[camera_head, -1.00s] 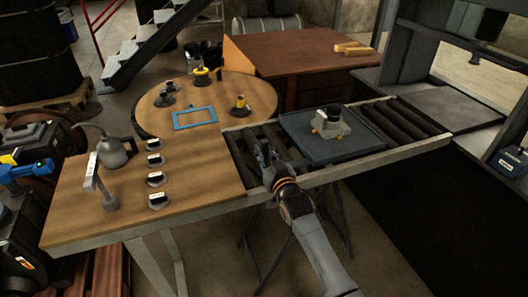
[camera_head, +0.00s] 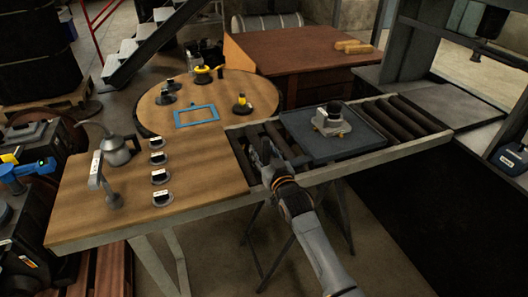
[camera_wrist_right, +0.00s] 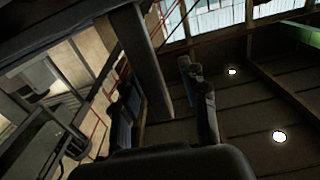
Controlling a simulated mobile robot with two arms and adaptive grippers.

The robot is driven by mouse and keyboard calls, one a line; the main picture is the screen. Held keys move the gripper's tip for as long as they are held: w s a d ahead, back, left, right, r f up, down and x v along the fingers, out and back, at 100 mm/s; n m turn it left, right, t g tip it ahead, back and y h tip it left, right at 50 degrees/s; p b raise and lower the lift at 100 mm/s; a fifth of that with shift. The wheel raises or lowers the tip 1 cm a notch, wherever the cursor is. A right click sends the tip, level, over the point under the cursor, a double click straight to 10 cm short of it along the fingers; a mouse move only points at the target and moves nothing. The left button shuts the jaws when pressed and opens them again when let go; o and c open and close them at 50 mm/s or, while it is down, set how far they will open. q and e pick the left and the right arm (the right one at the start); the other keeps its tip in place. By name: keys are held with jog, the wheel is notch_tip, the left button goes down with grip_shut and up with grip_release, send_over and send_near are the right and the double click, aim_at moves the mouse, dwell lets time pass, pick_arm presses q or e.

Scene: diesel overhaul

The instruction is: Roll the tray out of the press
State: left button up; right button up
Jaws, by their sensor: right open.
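The tray (camera_head: 298,148) is a flat, dark blue-grey plate. It lies on the roller track between the wooden table and the press (camera_head: 420,62), outside the press frame. A grey metal part (camera_head: 332,124) with a black top and yellowish feet sits on it. My right gripper (camera_head: 262,153) is open over the left end of the rollers, just left of the tray's left edge. I cannot tell whether it touches the tray. My left gripper is out of view.
Bare rollers (camera_head: 412,116) lie between tray and press bed (camera_head: 458,101). The wooden table (camera_head: 205,184) on the left holds several small black parts, a can (camera_head: 117,150) and a grey stand. A blue frame (camera_head: 196,117) lies on the round table behind.

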jog(key=shift+s+d+f, duration=0.1)
jog(key=shift+s+d, duration=0.1)
jog(key=shift+s, duration=0.15)
jog(key=v, duration=1.1)
jog(key=shift+s+a, duration=0.1)
jog(key=shift+s, duration=0.05)
jog(key=s+d+f+g+h, duration=0.1)
jog(key=s+d+f+g, duration=0.3)
jog(key=f, duration=0.9)
jog(key=s+d+f+m+g+h, duration=0.15)
jog(key=s+f, duration=0.45)
jog(key=f, duration=0.6)
jog(key=s+d+f+n+g+h, duration=0.1)
jog(key=s+d+f+g, duration=0.3)
jog(key=f, duration=0.9)
jog(key=s+d+f+g+h, duration=0.1)
jog(key=s+f, duration=0.5)
jog(key=s, duration=0.6)
jog(key=s+d+f+g, duration=0.3)
jog(key=s+d+f, duration=0.2)
jog(key=s, duration=0.8)
jog(key=s+d+f+m+g+h, duration=0.1)
jog(key=s+d+f+g, duration=0.1)
jog(key=s+f, duration=0.5)
jog(key=s+d, duration=0.1)
jog(key=s, duration=0.4)
jog(key=shift+s+d+h, duration=0.2)
jog(key=shift+s+h, duration=0.15)
jog(key=shift+s, duration=0.05)
